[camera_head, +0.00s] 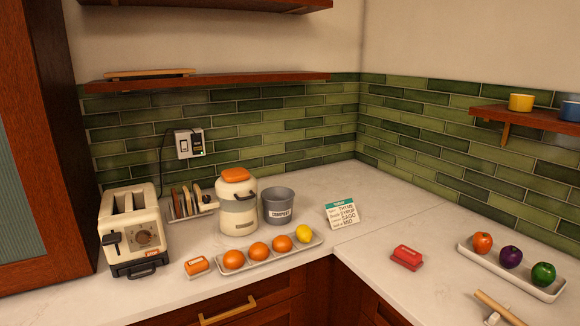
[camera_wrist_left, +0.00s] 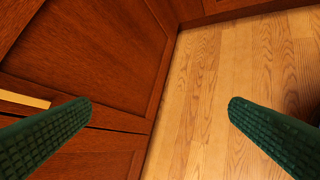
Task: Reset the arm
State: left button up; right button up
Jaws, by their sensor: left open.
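My left gripper (camera_wrist_left: 160,108) shows in the left wrist view as two green ribbed fingers set wide apart. It is open with nothing between the fingers. It points down past a reddish-brown wooden cabinet front (camera_wrist_left: 90,55) toward a light wood floor (camera_wrist_left: 215,100). The head view shows neither of my grippers.
The head view shows a pale counter (camera_head: 350,262) with a toaster (camera_head: 135,232), a toast rack (camera_head: 190,205), a lidded jar (camera_head: 237,200), a grey pot (camera_head: 279,206), a fruit tray (camera_head: 270,255) and a second tray (camera_head: 512,272). A brass handle (camera_wrist_left: 22,101) juts from the cabinet.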

pick_arm(q)
jog(key=s+d+f+n+g, duration=0.1)
jog(key=s+f+n+g, duration=0.1)
jog(key=s, duration=0.9)
jog(key=s+d+f+n+g+y, duration=0.1)
jog(key=s+f+n+g, duration=0.2)
jog(key=s, duration=0.8)
jog(key=s+d+f+n+g+y, duration=0.1)
jog(key=s+f+n+g, duration=0.2)
jog(key=s+f, duration=0.3)
jog(key=s, duration=0.5)
jog(key=shift+s+f+n, duration=0.2)
jog(key=shift+s+n, duration=0.1)
